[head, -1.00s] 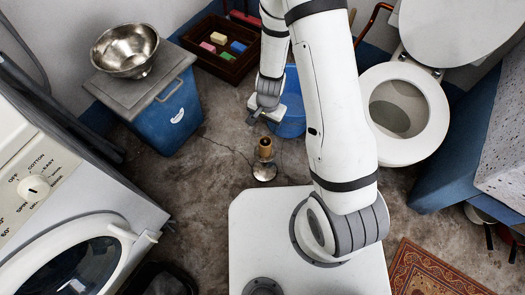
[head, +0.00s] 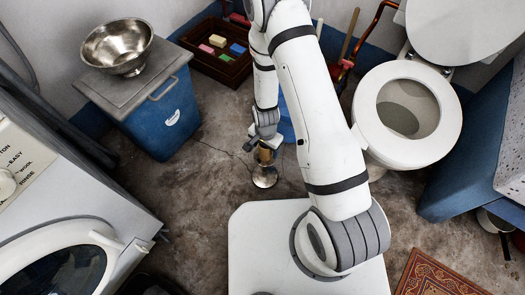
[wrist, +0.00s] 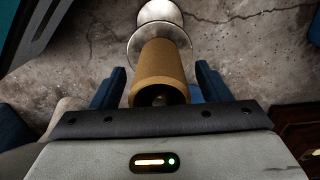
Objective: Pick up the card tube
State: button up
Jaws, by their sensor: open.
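The card tube (wrist: 160,72) is a brown hollow cylinder. In the wrist view it lies between my two blue fingertips, its open end toward the camera. A round metal stand (wrist: 160,15) shows at its far end. In the head view the tube (head: 265,157) is upright on the shiny metal stand (head: 265,177) on the floor. My gripper (wrist: 160,85) is open, with a finger on each side of the tube and a visible gap on both sides. In the head view my gripper (head: 266,143) partly hides the top of the tube.
A blue bucket (head: 286,125) stands just behind my gripper. A blue bin (head: 170,118) with a metal bowl (head: 117,45) on its lid is to the left, a toilet (head: 408,150) to the right. A washing machine (head: 110,205) stands at lower left. Cracked floor around the stand is clear.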

notch_tip(320, 180, down, 2)
jog(key=shift+f+b, duration=0.2)
jog(key=shift+b, duration=0.65)
jog(key=shift+r, duration=0.1)
jog(key=shift+c, duration=0.5)
jog(key=c, duration=0.9)
